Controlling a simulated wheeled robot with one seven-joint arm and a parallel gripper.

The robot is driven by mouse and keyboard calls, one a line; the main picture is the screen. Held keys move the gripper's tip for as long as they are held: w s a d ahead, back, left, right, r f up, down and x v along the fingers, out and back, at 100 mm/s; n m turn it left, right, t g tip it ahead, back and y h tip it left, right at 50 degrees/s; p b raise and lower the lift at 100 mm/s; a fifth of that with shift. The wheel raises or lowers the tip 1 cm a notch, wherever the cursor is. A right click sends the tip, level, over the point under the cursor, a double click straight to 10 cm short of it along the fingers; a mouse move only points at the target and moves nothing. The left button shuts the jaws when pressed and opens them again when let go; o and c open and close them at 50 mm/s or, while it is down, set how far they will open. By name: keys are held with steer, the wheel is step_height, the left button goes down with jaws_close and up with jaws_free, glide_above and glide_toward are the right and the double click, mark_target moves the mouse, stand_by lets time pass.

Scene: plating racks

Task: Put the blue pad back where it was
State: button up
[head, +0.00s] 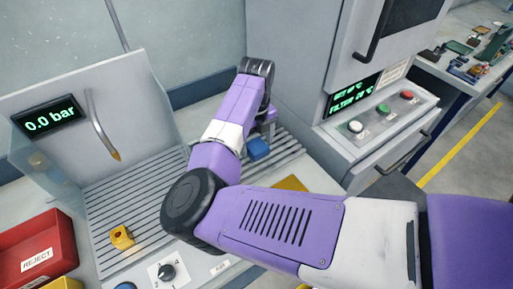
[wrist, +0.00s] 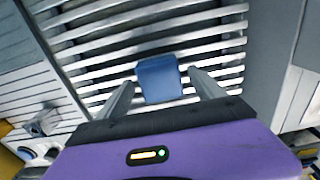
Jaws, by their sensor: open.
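The blue pad (head: 258,149) lies on the grey slatted rack near its back right, by the cabinet side. In the wrist view the blue pad (wrist: 160,84) sits on the slats between the two fingers. My gripper (wrist: 160,77) is open, with one finger on each side of the pad and a narrow gap on both sides. In the head view my gripper (head: 262,122) reaches down over the rack just behind the pad, its fingers mostly hidden.
A yellow block (head: 122,237) with a hole stands at the rack's front left. A red REJECT bin (head: 40,250) is at far left. A bent nozzle (head: 103,130) hangs beside the 0.0 bar display (head: 50,118). A grey cabinet (head: 300,80) bounds the right. My arm hides the rack's front right.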

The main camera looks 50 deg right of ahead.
mark_target(257, 145)
step_height(257, 145, up, 10)
steer(key=b, duration=0.1)
steer(key=shift+b, duration=0.4)
steer(key=shift+f, duration=0.15)
